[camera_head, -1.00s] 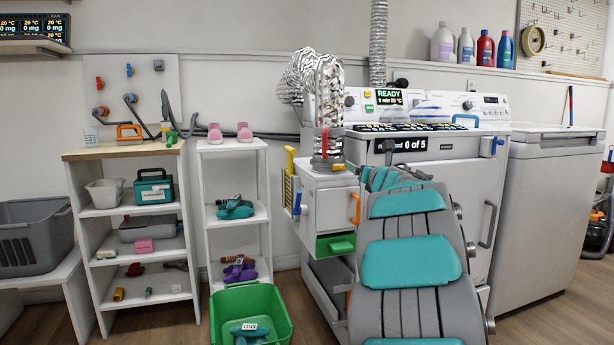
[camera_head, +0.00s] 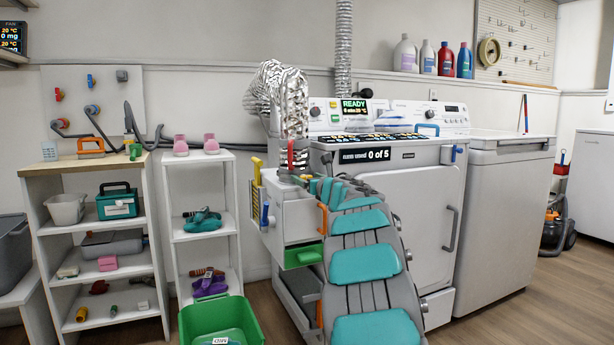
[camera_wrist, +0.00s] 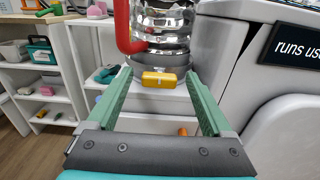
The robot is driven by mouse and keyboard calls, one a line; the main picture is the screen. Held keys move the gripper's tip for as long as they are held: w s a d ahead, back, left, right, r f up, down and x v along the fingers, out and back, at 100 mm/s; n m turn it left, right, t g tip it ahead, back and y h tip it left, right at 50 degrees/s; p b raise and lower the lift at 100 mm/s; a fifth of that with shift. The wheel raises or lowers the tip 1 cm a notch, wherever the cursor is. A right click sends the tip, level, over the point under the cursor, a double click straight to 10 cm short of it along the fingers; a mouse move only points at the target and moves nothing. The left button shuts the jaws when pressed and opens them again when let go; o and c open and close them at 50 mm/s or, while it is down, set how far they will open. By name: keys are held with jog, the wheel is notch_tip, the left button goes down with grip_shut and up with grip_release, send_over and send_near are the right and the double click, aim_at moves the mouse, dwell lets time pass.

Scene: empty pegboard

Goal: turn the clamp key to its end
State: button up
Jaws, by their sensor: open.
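A small yellow key (camera_wrist: 158,79) sits on the grey clamp band (camera_wrist: 160,62) at the foot of the silver foil duct (camera_wrist: 165,40). I take it to be the clamp key. My gripper (camera_wrist: 157,74) is open, its two green fingers one on each side of the key in the wrist view. The key's ends look clear of both fingers, and I cannot tell how deep it lies between the tips. In the head view my gripper (camera_head: 309,184) is at the foot of the duct (camera_head: 293,105), and my arm hides part of that spot.
A red bent handle (camera_wrist: 123,25) rises beside the duct, just left of the key. The white dryer (camera_head: 410,190) stands close on the right. A white cabinet (camera_head: 289,218) with an orange handle is below. Shelves (camera_head: 105,240) stand to the left.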

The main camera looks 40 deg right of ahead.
jog(key=shift+w+r, duration=0.15)
jog(key=shift+w, duration=0.25)
jog(key=shift+c, duration=0.2)
grip_shut()
dwell(0.3)
jog(key=shift+m, duration=0.3)
jog(key=m+p, duration=0.3)
jog(key=m, duration=0.2)
jog(key=shift+d, duration=0.2)
jog(key=shift+s+f+m+p, duration=0.15)
jog(key=shift+m+p, duration=0.35)
jog(key=shift+m, duration=0.4)
jog(key=shift+w+f+m+p, duration=0.1)
jog(key=shift+m+p, duration=0.4)
jog(key=shift+m, duration=0.4)
jog(key=shift+d, duration=0.1)
